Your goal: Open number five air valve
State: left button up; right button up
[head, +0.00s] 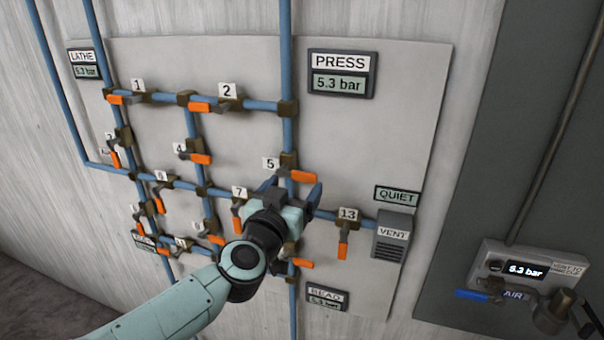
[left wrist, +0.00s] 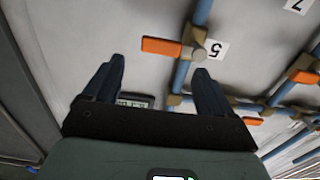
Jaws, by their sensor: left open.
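The number five valve (head: 288,161) sits on the vertical blue pipe beside its "5" label (head: 270,164). Its orange handle (head: 303,177) points right, crosswise to that pipe. My left gripper (head: 294,186) is open just below the handle, with its fingers spread and nothing between them. In the left wrist view the orange handle (left wrist: 160,46) lies beyond the open fingertips of my left gripper (left wrist: 158,68), apart from them in the picture. The "5" label (left wrist: 216,51) shows right of the handle there. My right gripper is not in view.
Other orange-handled valves crowd the panel, including valve 7 (head: 238,212) and valve 13 (head: 344,236). The PRESS gauge (head: 340,74) reads 5.3 bar. A vent box (head: 392,237) stands at right, and an air unit (head: 525,272) reads 6.3 bar. Bare panel lies right of valve five.

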aim_at(303, 174)
pick_arm(q)
jog(key=p+x, duration=0.1)
jog(key=x, duration=0.4)
jog(key=shift+w+d, duration=0.1)
jog(key=shift+w, duration=0.2)
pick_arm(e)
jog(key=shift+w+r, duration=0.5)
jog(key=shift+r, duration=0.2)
pick_arm(q)
jog(key=c, duration=1.5)
